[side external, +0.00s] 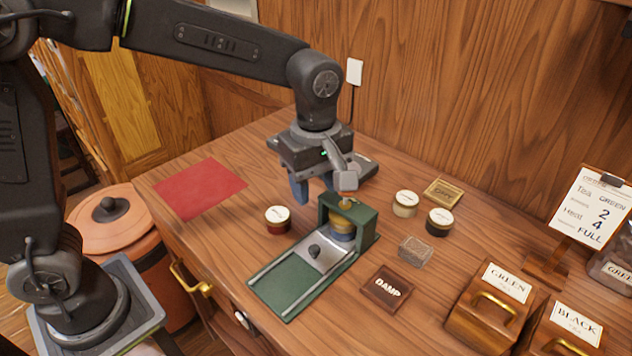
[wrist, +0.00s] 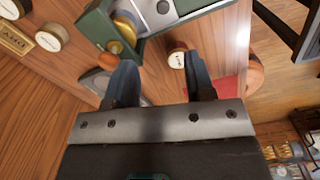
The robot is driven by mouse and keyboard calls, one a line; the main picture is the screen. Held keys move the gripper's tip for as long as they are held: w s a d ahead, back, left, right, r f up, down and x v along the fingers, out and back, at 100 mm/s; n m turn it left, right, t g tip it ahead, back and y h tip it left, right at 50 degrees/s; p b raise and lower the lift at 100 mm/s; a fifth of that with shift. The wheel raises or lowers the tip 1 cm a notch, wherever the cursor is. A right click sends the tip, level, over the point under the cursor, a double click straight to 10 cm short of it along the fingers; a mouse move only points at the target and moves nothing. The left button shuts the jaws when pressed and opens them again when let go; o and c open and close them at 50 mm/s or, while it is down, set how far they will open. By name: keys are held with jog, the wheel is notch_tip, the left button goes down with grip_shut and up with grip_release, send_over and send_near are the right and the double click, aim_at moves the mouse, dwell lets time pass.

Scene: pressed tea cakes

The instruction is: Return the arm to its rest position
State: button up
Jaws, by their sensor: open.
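My gripper (side external: 314,188) hangs over the wooden table, behind and a little left of a green press-like device (side external: 290,290). Its blue-grey fingers point down. In the wrist view the two fingers of my gripper (wrist: 160,85) stand apart with nothing between them. The green device (wrist: 100,25) also shows at the top of the wrist view. It has a metal slide plate with a dark knob (side external: 314,251) and an upright housing with a yellow and blue round piece (side external: 342,228) inside. I cannot tell whether the fingers are clear of the housing's back.
A red-brown jar (side external: 277,220) stands left of the device. A cream jar (side external: 405,204), a dark jar (side external: 439,222), a clear block (side external: 415,251) and a DAMP plaque (side external: 387,289) lie right. GREEN (side external: 490,306) and BLACK (side external: 567,333) boxes stand front right. A red cloth (side external: 200,188) lies flat, left.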

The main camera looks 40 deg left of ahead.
jog(key=s+a+r+m+t, duration=0.2)
jog(key=s+a+m, duration=0.4)
jog(key=s+m, duration=0.1)
jog(key=s+a+r+m+t, duration=0.2)
jog(key=s+a+m+t, duration=0.1)
jog(key=s+a+m, duration=0.3)
jog(key=s+m, duration=0.2)
jog(key=shift+s+a+r+t, duration=0.3)
jog(key=shift+s+a+r, duration=0.05)
jog(key=shift+s+r, duration=0.05)
